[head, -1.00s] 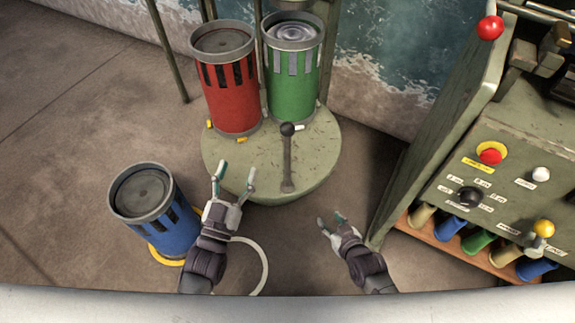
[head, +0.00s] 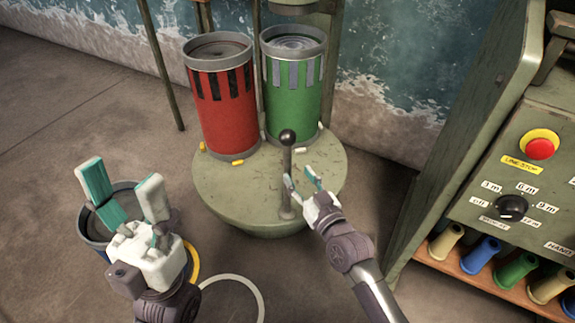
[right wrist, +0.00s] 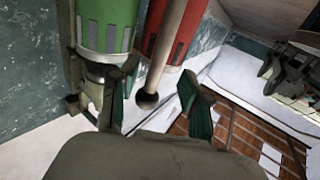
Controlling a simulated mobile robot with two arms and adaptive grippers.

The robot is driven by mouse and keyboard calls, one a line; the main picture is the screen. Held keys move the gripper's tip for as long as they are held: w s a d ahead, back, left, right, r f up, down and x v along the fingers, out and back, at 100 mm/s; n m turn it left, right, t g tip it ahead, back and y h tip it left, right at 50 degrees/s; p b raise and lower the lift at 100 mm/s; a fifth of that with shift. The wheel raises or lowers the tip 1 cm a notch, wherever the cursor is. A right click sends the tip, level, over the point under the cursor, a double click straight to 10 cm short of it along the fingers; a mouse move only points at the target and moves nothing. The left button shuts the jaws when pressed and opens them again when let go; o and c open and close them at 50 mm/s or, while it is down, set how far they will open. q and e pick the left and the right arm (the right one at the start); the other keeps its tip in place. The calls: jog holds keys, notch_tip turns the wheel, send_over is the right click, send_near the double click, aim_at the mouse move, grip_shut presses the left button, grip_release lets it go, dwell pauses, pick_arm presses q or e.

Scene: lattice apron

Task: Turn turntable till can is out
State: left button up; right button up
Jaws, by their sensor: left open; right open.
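The round olive turntable (head: 245,205) carries a red can (head: 228,120) at left and a green can (head: 293,98) at right, both upright with slots near the top. A post with a black knob (head: 288,137) stands at its front edge. My right gripper (head: 302,178) is open at the post; in the right wrist view the post (right wrist: 168,50) shows between its fingers. I cannot tell whether they touch it. My left gripper (head: 120,183) is open and empty, raised in front of a blue can (head: 92,227) on the floor, hiding much of it.
A control cabinet (head: 525,190) with a red line-stop button (head: 540,149) and a black dial stands at right, with coloured spools on a shelf below. Small yellow bits lie on the turntable. A pale ring (head: 232,280) marks the floor in front.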

aim_at(289, 164)
jog(key=b+x, duration=0.2)
jog(key=x, duration=0.5)
grip_shut()
